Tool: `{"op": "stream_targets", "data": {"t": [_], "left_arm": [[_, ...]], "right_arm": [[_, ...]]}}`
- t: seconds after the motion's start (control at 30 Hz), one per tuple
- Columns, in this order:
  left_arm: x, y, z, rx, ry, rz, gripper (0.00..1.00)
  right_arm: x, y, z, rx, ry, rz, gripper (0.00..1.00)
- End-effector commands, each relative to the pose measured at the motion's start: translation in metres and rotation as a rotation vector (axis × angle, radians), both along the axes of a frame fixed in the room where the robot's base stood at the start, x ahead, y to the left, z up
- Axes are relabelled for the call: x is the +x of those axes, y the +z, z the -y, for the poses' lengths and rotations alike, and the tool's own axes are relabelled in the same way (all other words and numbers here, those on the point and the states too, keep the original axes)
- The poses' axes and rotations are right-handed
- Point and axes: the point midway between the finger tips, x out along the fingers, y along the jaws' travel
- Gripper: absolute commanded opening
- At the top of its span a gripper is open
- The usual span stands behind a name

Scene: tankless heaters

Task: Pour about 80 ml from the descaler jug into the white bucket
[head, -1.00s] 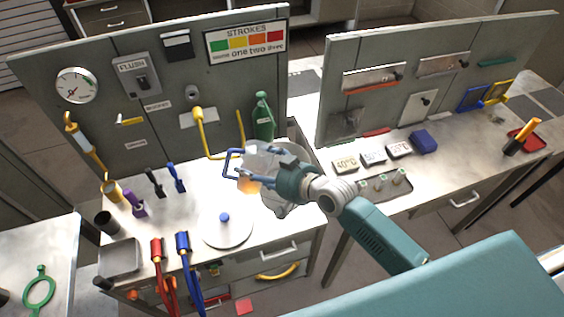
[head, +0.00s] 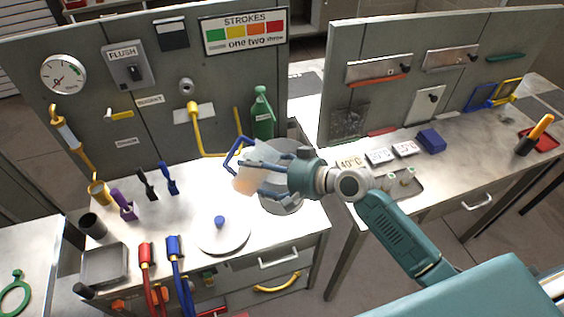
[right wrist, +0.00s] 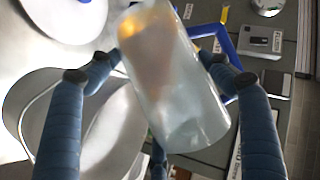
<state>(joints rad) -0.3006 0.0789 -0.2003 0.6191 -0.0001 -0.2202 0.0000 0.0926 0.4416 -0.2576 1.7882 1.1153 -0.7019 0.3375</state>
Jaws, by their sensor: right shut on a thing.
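The descaler jug (head: 254,172) is a translucent vessel with a blue handle and some orange liquid inside. It is tilted over the bench. My right gripper (head: 266,174) is shut on it, and the right wrist view shows the fingers on either side of the jug (right wrist: 172,85). The bucket (head: 284,207) is pale and round, lies below and right of the jug, and is partly hidden by the gripper. It also shows at the left of the right wrist view (right wrist: 22,100). I see no stream of liquid. My left gripper is not in view.
A white lid (head: 222,236) with a blue knob lies in front of the bucket. A green bottle (head: 262,118) stands behind the jug, near a yellow pipe (head: 196,130) on the panel. Red (head: 146,262) and blue (head: 175,262) handles stand at the bench's front edge.

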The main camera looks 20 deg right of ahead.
Motion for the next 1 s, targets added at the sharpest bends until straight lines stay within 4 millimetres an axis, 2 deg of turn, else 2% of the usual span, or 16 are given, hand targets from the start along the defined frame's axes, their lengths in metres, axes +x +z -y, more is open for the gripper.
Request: {"op": "stream_targets", "data": {"t": [1.0], "left_arm": [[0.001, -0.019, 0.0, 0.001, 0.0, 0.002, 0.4]], "right_arm": [[0.0, -0.003, -0.002, 0.137, 0.0, -0.081, 0.37]]}}
